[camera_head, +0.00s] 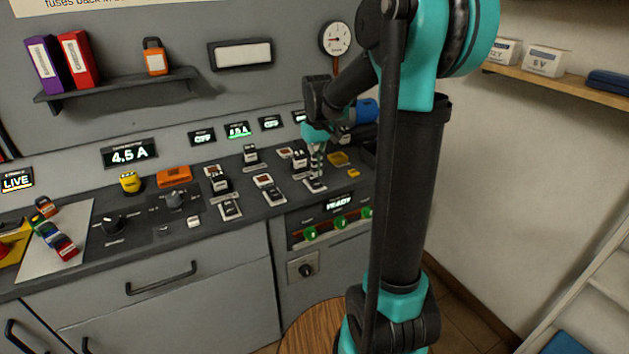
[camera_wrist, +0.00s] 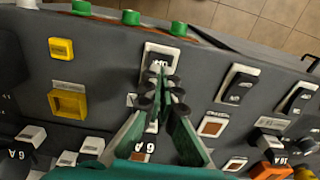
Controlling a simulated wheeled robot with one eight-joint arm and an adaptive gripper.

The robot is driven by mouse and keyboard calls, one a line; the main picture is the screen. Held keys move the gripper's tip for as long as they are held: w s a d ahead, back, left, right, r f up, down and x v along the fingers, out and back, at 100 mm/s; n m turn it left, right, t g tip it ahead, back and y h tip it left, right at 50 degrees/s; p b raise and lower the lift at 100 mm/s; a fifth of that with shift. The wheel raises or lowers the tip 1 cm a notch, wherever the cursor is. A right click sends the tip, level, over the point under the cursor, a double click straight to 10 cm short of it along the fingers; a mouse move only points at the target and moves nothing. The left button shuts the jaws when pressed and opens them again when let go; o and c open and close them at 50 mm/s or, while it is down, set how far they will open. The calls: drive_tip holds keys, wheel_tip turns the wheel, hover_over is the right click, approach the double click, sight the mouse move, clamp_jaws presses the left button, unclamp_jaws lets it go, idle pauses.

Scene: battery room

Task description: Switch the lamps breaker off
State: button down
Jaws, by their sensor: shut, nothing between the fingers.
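A front row of rocker breakers lies on the sloped dark panel. My gripper (camera_head: 316,170) points down with its fingers shut and empty, just above the rightmost front rocker (camera_head: 315,185). In the wrist view my fingertips (camera_wrist: 165,88) overlap the near edge of that rocker (camera_wrist: 160,58), a dark switch in a white frame; I cannot tell whether they touch it. Two similar rockers show beside it, the middle one (camera_wrist: 238,84) and the outer one (camera_wrist: 297,98). The small breaker labels are too blurred to read, so I cannot tell which is lamps.
A yellow square socket (camera_wrist: 70,104) and a small yellow piece (camera_wrist: 60,48) lie beside the gripper. Green knobs (camera_head: 340,222) line the front face under a lit display reading READY. Taller black-and-white blocks (camera_head: 299,158) stand behind. A wooden stool top (camera_head: 318,325) is below.

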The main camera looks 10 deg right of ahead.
sight(317, 184)
drive_tip(key=shift+r, duration=1.95)
drive_tip(key=shift+s, duration=0.1)
